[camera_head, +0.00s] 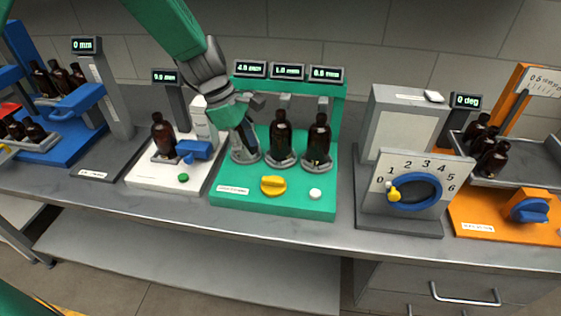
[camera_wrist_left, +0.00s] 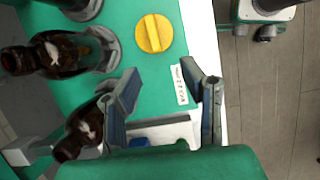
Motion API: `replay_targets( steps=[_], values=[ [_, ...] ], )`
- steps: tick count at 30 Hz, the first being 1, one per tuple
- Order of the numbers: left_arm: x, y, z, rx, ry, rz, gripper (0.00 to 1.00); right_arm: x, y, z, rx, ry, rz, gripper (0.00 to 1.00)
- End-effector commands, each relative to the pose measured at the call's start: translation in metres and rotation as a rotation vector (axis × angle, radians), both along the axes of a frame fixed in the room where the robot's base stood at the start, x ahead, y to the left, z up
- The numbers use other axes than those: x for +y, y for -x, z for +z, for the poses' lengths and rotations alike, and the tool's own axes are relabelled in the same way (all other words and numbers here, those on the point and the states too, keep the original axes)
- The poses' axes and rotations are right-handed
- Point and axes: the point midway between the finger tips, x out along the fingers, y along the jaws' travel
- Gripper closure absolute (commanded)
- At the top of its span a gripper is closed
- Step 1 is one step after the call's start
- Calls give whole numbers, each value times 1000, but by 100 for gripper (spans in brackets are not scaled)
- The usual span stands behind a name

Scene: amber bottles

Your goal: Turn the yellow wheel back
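The yellow wheel, a round knob with a raised grip bar (camera_head: 273,186), sits at the front of the green station (camera_head: 232,202). It also shows near the top of the left wrist view (camera_wrist_left: 154,33), apart from my fingers. My left gripper (camera_head: 243,137) is over the left part of the green station, behind and left of the wheel. In the left wrist view its two fingers (camera_wrist_left: 165,97) are spread with nothing between them. Two amber bottles (camera_head: 281,138) (camera_head: 319,140) stand in the station; its left place is partly hidden by my gripper. My right gripper is not in view.
A white button (camera_head: 315,194) is right of the wheel. A white station (camera_head: 135,175) with a bottle and blue clamp stands left. A dial box (camera_head: 410,165) with a blue ring and yellow pointer knob (camera_head: 393,195) stands right. The green front strip is clear around the wheel.

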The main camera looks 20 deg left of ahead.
Motion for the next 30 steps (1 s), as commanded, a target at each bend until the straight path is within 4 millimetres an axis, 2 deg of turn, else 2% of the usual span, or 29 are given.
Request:
replay_targets(
  steps=[1,5,8,21,30],
  values=[
    [0,-4,14,2,19,23,64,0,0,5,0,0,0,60],
    [-4,-5,15,11,37,45,64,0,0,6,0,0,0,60],
    [-9,-5,3,12,37,44,64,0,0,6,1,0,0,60],
    [-42,-15,-82,12,35,43,64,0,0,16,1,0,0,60],
    [-53,-17,-107,10,34,43,64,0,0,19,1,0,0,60]
  ],
)
